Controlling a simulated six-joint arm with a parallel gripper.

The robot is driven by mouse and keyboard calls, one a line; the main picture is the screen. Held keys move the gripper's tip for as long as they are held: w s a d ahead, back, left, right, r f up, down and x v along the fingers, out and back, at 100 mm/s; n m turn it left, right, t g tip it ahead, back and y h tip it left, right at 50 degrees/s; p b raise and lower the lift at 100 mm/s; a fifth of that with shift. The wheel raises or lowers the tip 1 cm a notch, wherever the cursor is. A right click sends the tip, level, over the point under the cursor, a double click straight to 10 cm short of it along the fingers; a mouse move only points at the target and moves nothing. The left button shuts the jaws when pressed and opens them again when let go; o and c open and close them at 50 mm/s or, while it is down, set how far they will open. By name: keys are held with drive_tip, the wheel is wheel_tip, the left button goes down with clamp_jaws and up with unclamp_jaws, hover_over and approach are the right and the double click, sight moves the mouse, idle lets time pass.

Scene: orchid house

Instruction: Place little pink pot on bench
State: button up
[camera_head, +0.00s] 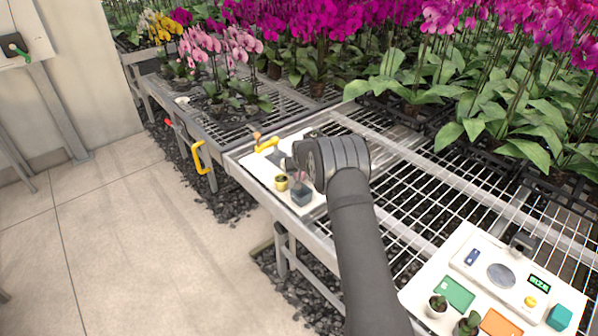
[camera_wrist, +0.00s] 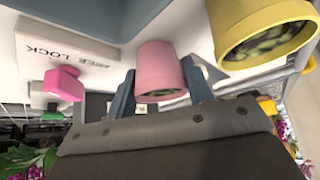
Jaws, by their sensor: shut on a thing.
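The little pink pot (camera_wrist: 160,67) is between the two grey fingers of my gripper (camera_wrist: 158,85) in the wrist view, one finger on each side. My gripper is shut on it. The pot's open rim faces the bottom of that picture, with dark contents inside. In the head view my wrist hides most of the gripper and pot. The wire-mesh bench (camera_head: 413,184) runs under my arm, and a white board lies on it by the near edge. I cannot tell whether the pot touches any surface.
A yellow pot (camera_wrist: 265,32) is close beside the pink one; it also shows in the head view (camera_head: 281,183). A dark blue-grey pot (camera_head: 302,196) stands next to it. A white panel (camera_head: 455,240) lies at lower right. Orchids crowd the back. Bare mesh lies between.

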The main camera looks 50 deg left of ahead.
drive_tip(key=shift+f, duration=0.15)
drive_tip(key=o, duration=1)
drive_tip(key=shift+s+d+r, duration=0.1)
drive_tip(key=shift+d+r, duration=0.05)
drive_tip(key=shift+r, duration=0.4)
drive_tip(key=v, duration=1.1)
